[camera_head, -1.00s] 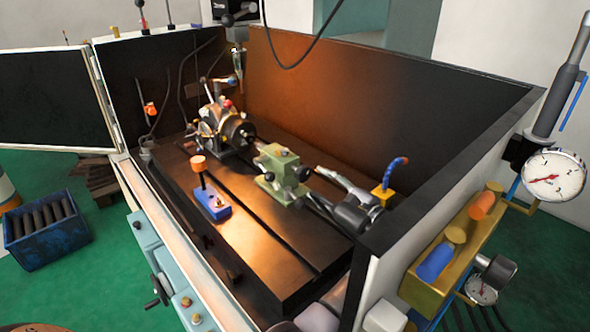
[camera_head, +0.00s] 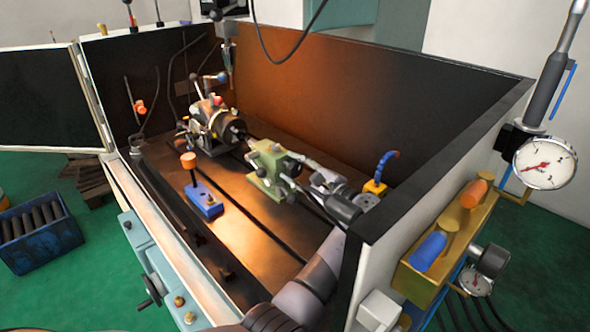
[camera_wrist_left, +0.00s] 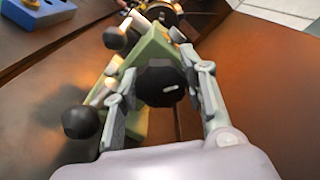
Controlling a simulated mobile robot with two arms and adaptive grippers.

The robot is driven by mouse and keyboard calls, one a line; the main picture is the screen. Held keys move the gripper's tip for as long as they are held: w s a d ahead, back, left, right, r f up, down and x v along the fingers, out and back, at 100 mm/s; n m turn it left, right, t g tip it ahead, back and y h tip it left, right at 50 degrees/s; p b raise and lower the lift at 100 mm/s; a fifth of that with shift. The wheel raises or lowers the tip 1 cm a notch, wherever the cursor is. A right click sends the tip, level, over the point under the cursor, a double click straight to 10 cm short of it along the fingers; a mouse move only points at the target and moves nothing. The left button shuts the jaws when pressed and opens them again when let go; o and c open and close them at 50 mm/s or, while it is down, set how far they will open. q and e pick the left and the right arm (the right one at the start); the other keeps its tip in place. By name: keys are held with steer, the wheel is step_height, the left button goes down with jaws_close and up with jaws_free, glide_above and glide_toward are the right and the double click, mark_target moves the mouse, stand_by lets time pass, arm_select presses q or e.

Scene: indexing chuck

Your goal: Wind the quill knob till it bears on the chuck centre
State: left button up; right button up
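The green tailstock (camera_head: 266,166) stands on the dark machine bed, facing the indexing head and its dark chuck (camera_head: 231,127). My left gripper (camera_head: 312,170) is at the right end of the tailstock, its arm rising from the bottom. In the left wrist view, the black quill knob (camera_wrist_left: 161,83) lies between the two fingers of my left gripper (camera_wrist_left: 159,70). The fingers stand apart on either side of it; firm contact cannot be made out. The contact point at the chuck centre is too small to judge. My right gripper is out of view.
A blue block with an orange-topped post (camera_head: 204,200) sits on the bed, left of the tailstock. A yellow base with a blue hose (camera_head: 375,188) is at the right. The dark enclosure wall (camera_head: 330,115) closes off the back. Ball-ended levers (camera_wrist_left: 82,121) stick out beside the knob.

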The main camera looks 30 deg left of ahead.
arm_select(q)
steer(key=c, duration=0.6)
steer(key=m+p, duration=0.1)
steer(key=p, duration=0.1)
steer(key=m+p, duration=0.1)
steer(key=p, duration=0.1)
steer(key=shift+r+m, duration=0.3)
steer(key=shift+m, duration=0.1)
steer(key=shift+f+m+p, duration=0.2)
steer(key=shift+m+p, duration=0.3)
steer(key=shift+p, duration=0.1)
steer(key=shift+f, duration=0.15)
steer(key=o, duration=0.9)
steer(key=shift+c, duration=0.2)
steer(key=shift+d, duration=0.1)
steer(key=v, duration=0.7)
steer(key=shift+d, duration=0.2)
